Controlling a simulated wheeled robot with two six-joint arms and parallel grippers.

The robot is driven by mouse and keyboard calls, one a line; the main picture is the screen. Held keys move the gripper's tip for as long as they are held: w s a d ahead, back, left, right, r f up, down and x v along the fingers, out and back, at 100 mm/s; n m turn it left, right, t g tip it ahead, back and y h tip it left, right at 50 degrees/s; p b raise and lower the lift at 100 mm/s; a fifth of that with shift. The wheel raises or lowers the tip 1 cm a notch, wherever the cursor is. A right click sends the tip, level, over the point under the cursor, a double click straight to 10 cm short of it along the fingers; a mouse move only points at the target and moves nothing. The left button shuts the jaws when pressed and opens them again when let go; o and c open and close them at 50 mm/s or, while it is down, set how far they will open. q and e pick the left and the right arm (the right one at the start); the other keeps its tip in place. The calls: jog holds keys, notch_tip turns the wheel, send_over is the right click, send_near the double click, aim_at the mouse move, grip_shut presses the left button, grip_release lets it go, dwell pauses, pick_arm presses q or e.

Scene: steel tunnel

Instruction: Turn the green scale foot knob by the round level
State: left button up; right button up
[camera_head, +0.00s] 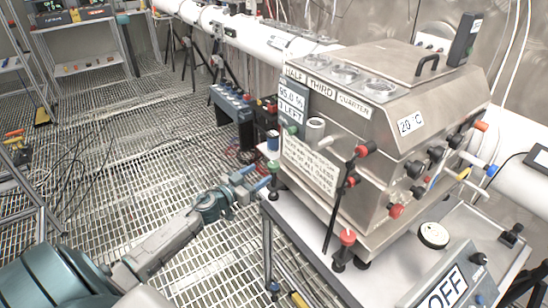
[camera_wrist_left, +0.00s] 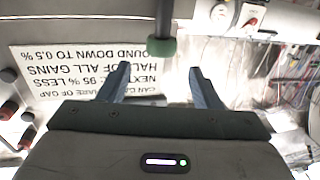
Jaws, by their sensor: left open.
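The green scale foot knob (camera_head: 273,167) is at the near left corner of the steel machine, on a dark upright foot. In the left wrist view the green knob (camera_wrist_left: 162,47) hangs on a dark rod, in an upside-down picture. My left gripper (camera_head: 257,178) is open with its blue fingers pointing at the knob. In the left wrist view its fingertips (camera_wrist_left: 160,70) lie either side of the knob's line, with the knob just beyond them; I see no contact. The round level (camera_head: 433,235), a white disc with a dark rim, lies at the machine's right. My right gripper is not in view.
The steel machine (camera_head: 400,95) stands on a table (camera_head: 290,225) and fills the right. A red knob (camera_head: 347,238) and a black rod (camera_head: 333,215) stand at its front. A sign reading OFF (camera_head: 447,288) is near right. Grating floor (camera_head: 120,150) is open at left.

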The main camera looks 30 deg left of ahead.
aim_at(273, 164)
pick_arm(q)
jog(key=w, duration=0.2)
jog(key=w+p, duration=0.1)
jog(key=w, duration=0.1)
jog(key=w+d, duration=0.1)
jog(key=shift+w, duration=0.4)
jog(key=shift+w+d+f, duration=0.1)
jog(key=shift+w+d, duration=0.1)
jog(key=shift+w, duration=0.75)
jog(key=c, duration=1)
jog(key=shift+o, duration=0.2)
jog(key=shift+h+p, duration=0.3)
